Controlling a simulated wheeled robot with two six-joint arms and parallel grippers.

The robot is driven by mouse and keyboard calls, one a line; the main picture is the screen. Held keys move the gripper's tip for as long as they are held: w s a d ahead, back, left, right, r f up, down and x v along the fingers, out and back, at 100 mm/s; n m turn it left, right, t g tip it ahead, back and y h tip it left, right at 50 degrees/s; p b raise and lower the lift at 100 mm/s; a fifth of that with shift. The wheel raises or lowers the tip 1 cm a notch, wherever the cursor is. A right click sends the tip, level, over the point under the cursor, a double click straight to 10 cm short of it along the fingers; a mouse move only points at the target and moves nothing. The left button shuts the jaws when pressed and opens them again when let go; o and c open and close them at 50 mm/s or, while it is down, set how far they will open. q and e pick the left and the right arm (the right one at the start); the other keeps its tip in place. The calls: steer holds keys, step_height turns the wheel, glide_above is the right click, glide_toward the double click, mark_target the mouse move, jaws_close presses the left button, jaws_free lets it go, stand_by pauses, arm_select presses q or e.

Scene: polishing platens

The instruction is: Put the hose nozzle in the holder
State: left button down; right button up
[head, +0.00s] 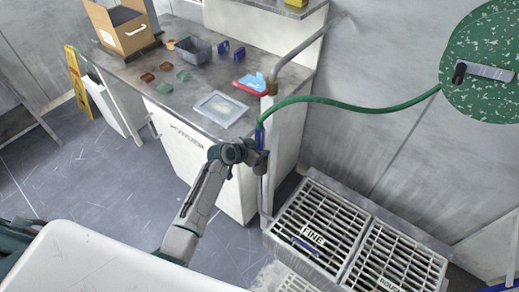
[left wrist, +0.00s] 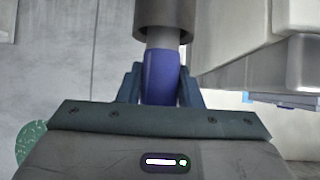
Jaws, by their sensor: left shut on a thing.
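The blue hose nozzle (head: 260,138) hangs at the end of the green hose (head: 360,108), beside the counter's right end. My left gripper (head: 259,150) is shut on the nozzle. In the left wrist view, the blue nozzle (left wrist: 160,77) stands upright between both fingers of my left gripper (left wrist: 160,90). A pale grey stem and a dark round collar (left wrist: 163,12) show above the nozzle there. I cannot tell whether that collar is the holder. The nozzle's lower end is hidden by the gripper. My right gripper is not in view.
Floor grates (head: 318,228) lie at lower right.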

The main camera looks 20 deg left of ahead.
arm_select(q)
steer(key=c, duration=1)
jaws_free()
steer(key=shift+r+p, duration=0.45)
steer(key=shift+p, duration=0.1)
steer(key=shift+s+a+r, duration=0.1)
steer(key=shift+r, duration=0.2)
steer(key=shift+b+v, duration=1.3)
steer(key=shift+v, duration=4.5)
steer(key=shift+f, duration=0.1)
